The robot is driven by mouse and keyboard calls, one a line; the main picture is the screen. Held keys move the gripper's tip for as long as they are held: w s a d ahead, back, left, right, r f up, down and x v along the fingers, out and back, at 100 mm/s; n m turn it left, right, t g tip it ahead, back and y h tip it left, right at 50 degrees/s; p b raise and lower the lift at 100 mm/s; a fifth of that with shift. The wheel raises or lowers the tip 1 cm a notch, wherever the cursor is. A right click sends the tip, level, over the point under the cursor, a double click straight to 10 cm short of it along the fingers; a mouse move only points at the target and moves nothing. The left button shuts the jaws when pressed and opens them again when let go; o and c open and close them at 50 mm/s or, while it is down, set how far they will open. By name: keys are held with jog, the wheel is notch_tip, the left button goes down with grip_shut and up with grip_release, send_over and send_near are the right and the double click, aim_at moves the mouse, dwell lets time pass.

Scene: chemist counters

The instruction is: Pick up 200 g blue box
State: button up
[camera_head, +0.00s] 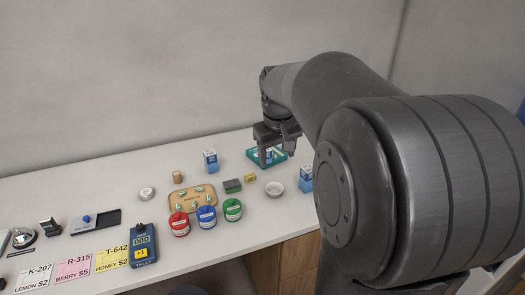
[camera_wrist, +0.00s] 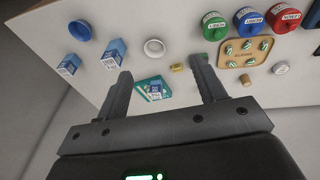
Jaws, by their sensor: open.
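Several small blue-and-white boxes are in view; their weight labels are too small to read, so I cannot tell which is 200 g. One box (camera_head: 211,160) stands at the back of the counter, left of the teal tray (camera_head: 283,157). Another box (camera_head: 306,178) stands at right, partly behind my arm. The wrist view shows two boxes standing at left, one nearer the counter edge (camera_wrist: 69,66) and one taller (camera_wrist: 113,52). A blue-and-white box (camera_wrist: 155,91) is in the teal tray. My gripper (camera_head: 270,153) is open above the tray, its fingers (camera_wrist: 161,68) apart with nothing between them.
Red (camera_head: 179,224), blue (camera_head: 206,217) and green (camera_head: 232,209) jars stand in front of a wooden board (camera_head: 174,200). The wall closes off the back.

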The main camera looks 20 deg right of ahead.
jog(key=w+d+f, duration=0.3)
jog(key=d+f, duration=0.1)
jog(key=d, duration=0.2)
jog(key=w+d+f+g, duration=0.1)
jog(key=w+d+f, duration=0.3)
jog(key=d, duration=0.1)
jog(key=w+d+f+g+y, duration=0.1)
jog(key=w+d+f, duration=0.2)
jog(key=d, duration=0.3)
jog(key=shift+w+d+f, duration=0.35)
jog(key=shift+w+f, duration=0.05)
jog(key=shift+d+f, duration=0.1)
jog(key=shift+f, duration=0.3)
notch_tip(320, 180, down, 10)
jog(key=shift+w+f, duration=0.1)
jog(key=shift+w, duration=0.05)
jog(key=c, duration=1.2)
